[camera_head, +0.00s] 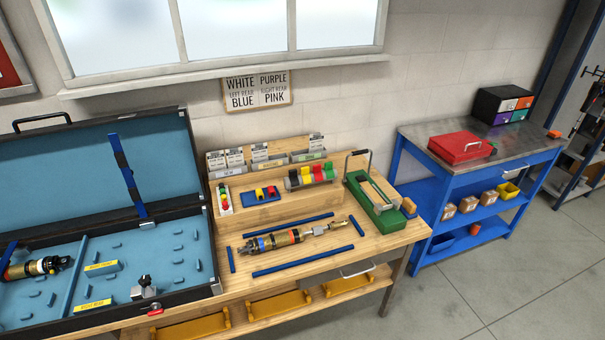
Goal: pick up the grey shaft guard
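I cannot single out a grey shaft guard with certainty. A second shock (35,267) lies in the open case (50,315) at left. A small silver and black fitting (145,288) stands in the case's front right part. Small labelled bins (260,152) stand on the raised shelf at the back of the bench, their contents too small to tell. Neither of my grippers shows.
A green tool with a lever (372,203) stands at the bench's right end. Coloured rings (311,177) sit on the bench's step. A blue cart (425,195) with a red box (461,147) stands to the right. The floor in front of it is clear.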

